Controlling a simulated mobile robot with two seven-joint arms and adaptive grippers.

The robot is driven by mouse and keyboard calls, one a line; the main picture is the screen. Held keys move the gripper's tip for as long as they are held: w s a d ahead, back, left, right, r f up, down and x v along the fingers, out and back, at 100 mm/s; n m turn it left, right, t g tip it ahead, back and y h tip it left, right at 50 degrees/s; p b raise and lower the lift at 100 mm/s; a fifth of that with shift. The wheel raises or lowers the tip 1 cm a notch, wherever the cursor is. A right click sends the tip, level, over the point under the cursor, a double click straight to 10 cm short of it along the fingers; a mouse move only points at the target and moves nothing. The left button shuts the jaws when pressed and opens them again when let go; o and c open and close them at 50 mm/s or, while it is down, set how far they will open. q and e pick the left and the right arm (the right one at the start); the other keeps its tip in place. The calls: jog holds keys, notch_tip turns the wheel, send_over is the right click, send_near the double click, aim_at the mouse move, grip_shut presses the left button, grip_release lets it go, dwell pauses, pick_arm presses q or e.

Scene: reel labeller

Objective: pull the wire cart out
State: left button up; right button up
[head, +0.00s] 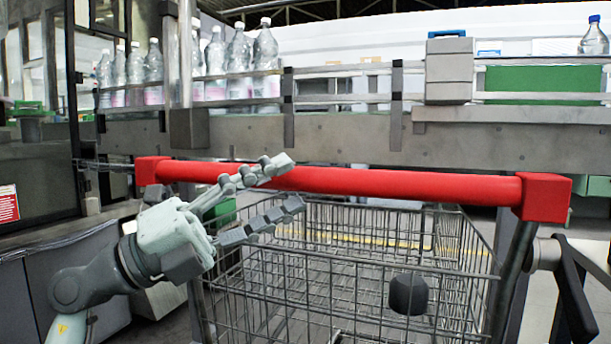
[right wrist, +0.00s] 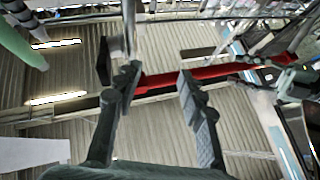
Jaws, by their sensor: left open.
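The wire cart (head: 340,262) stands in front of me, a grey mesh basket with a thick red handle bar (head: 400,183) across its near top edge. My left gripper (head: 290,184) is at the left part of the bar, with its fingers apart, one over the bar's height and one below it. I cannot tell whether it touches the bar. In the right wrist view the red handle (right wrist: 222,72) shows beyond and between the spread fingers of my right gripper (right wrist: 158,78). Nothing is gripped there. The cart's lower parts are cut off by the frame.
A grey conveyor (head: 340,135) with rails runs behind and above the cart, carrying several clear bottles (head: 240,62) at the left. A glass-sided machine (head: 35,130) stands at the left. A grey cabinet (head: 75,275) is close to the cart's left side.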

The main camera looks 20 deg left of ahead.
pick_arm(q)
jog(key=shift+x, duration=1.8)
grip_shut()
